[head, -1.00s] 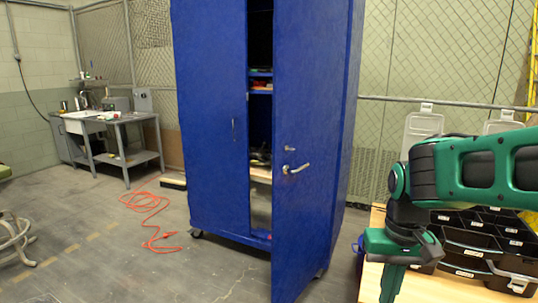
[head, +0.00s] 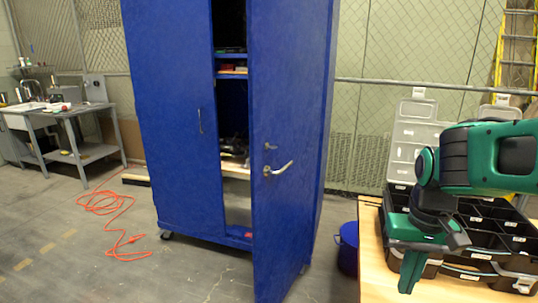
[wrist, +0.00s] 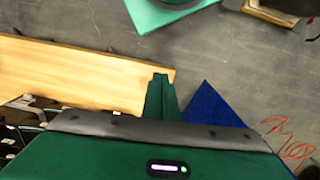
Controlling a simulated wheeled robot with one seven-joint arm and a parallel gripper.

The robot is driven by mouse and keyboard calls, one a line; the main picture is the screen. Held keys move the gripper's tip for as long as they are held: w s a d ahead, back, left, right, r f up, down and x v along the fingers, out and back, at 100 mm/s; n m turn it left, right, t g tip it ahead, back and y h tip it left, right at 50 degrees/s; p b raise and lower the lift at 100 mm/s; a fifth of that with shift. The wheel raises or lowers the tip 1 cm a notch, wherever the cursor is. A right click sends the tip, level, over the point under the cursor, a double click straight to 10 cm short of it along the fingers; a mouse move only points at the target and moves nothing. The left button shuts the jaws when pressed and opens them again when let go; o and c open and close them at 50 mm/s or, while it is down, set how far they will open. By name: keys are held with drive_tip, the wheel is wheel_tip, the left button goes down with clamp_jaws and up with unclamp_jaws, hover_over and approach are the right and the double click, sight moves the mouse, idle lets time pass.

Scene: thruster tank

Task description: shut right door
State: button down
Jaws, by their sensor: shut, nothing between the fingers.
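The tall blue cabinet (head: 172,110) stands left of centre in the head view. Its right door (head: 290,100) is partly open and swung out toward me, with a silver lever handle (head: 278,168). A dark gap with shelves shows between it and the closed left door. My gripper (head: 409,275) is shut and empty, pointing down, to the right of the door and apart from it. In the wrist view, the shut fingers (wrist: 160,82) are near the end of the wooden table. A blue triangle beside them may be part of the door.
A wooden table (head: 376,270) with black organizer cases (head: 480,235) stands at right, below and behind my gripper. A blue bucket (head: 347,248) is on the floor between cabinet and table. An orange cord (head: 115,215) lies on the floor at left.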

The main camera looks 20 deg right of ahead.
drive_tip(key=w+a+r+m+t+h, duration=0.1)
drive_tip(key=w+a+r+t, duration=0.1)
drive_tip(key=w+r, duration=0.55)
drive_tip(key=w+a+r+t, duration=0.2)
drive_tip(key=w+r, duration=0.3)
drive_tip(key=w, duration=0.5)
drive_tip(key=w+a+r+m+t+y, duration=0.1)
drive_tip(key=w+a+r+t, duration=0.3)
drive_tip(key=w+a+r, duration=0.75)
approach(267, 154)
drive_tip(key=shift+w+a+f, duration=0.1)
drive_tip(key=shift+a+f, duration=0.3)
drive_tip(key=shift+f, duration=0.45)
drive_tip(key=shift+w+a+f, duration=0.1)
drive_tip(key=shift+a+f, duration=0.25)
drive_tip(key=shift+f, duration=0.5)
drive_tip(key=shift+a+f, duration=0.4)
drive_tip(key=shift+f, duration=0.45)
